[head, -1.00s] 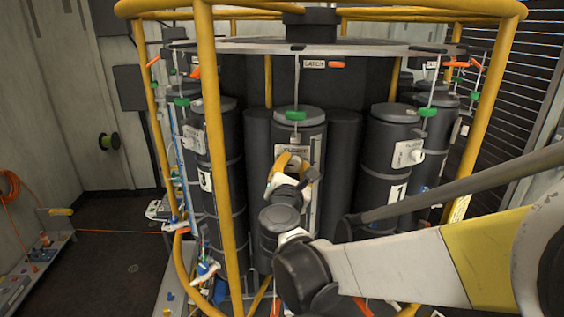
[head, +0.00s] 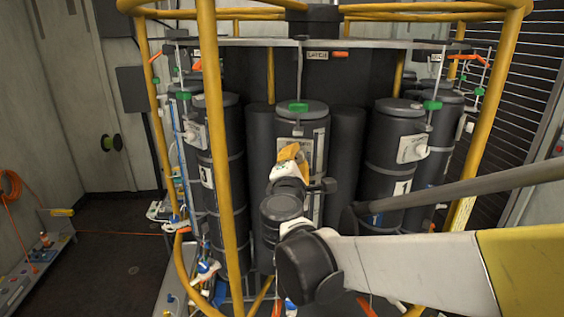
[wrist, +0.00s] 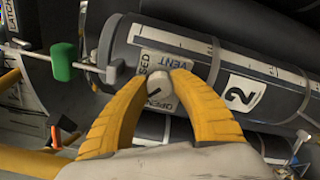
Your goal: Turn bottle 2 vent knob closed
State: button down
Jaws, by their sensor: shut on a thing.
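Bottle 2 (head: 300,115) is the dark upright cylinder in the middle of the rack in the head view. In the wrist view it lies across the picture with its white "2" label (wrist: 243,92). Its vent plate (wrist: 181,62) carries the words VENT, OPEN and part of CLOSED. My gripper (wrist: 160,80) has its two yellow fingers arched around the pale vent knob (wrist: 157,95), shut on it. A dark mark shows on the knob; which word it points to is unclear. In the head view my gripper (head: 290,154) is against the bottle's front, and my wrist hides the knob.
Bottle 1 (head: 397,150) stands to the right and bottle 3 (head: 221,150) to the left. Yellow frame posts (head: 212,120) stand in front of the rack. A green block (wrist: 63,61) on a rod is close to my left finger.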

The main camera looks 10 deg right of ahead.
jog(key=m+b, duration=0.1)
jog(key=m, duration=0.4)
jog(key=shift+m+b, duration=0.75)
jog(key=shift+m, duration=1.85)
jog(key=c, duration=1.1)
grip_release()
jog(key=shift+o, duration=0.2)
jog(key=shift+s, duration=0.1)
jog(key=v, duration=1.1)
jog(key=shift+s+a, duration=0.2)
jog(key=shift+s, duration=0.2)
